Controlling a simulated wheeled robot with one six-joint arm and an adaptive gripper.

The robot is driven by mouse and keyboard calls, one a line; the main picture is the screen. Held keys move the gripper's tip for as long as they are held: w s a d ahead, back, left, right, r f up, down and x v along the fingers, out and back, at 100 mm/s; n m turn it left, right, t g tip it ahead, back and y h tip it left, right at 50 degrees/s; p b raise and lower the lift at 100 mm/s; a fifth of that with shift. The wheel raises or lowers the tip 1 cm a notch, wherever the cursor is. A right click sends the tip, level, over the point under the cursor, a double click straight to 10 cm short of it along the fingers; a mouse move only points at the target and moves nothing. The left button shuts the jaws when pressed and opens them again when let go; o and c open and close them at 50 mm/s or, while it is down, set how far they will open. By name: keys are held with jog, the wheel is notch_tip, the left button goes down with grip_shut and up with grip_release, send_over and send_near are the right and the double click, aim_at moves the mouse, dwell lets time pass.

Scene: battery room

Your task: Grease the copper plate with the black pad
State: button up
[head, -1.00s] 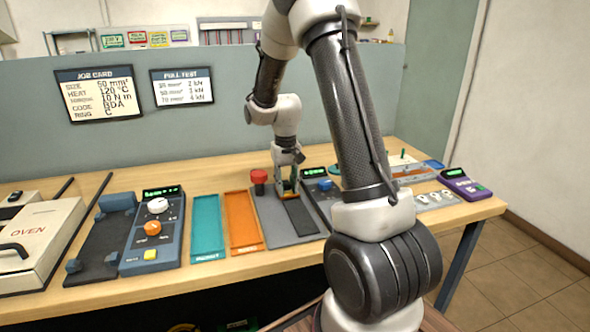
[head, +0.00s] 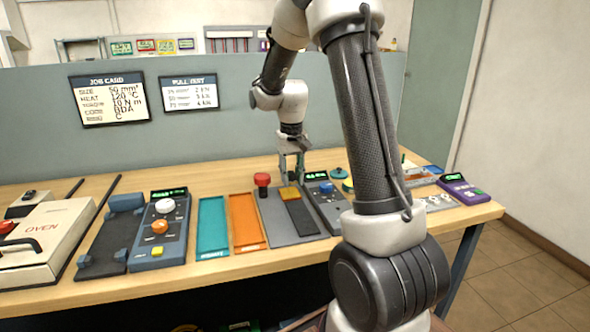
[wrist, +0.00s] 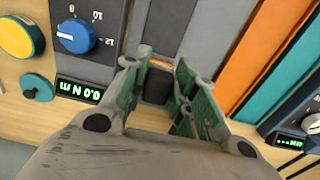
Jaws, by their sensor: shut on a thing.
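My gripper (head: 291,160) is above the grey station (head: 274,221) in the head view. It is shut on the black pad (wrist: 157,86), a small dark block between the fingertips in the wrist view. The copper plate (head: 289,193) is a small golden-orange piece on the grey station, below my gripper. In the wrist view only a thin strip of the copper plate (wrist: 160,63) shows past the pad. The pad looks apart from the plate, but the gap is hard to judge. Whether grease is on the plate cannot be told.
A red knob (head: 262,180) stands left of the plate, and a dark strip (head: 301,218) lies in front of it. A torque unit with a blue knob (head: 326,187) is close on the right. Orange (head: 246,222) and teal (head: 212,227) trays lie to the left.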

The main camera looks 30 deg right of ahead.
jog(key=shift+r, duration=1)
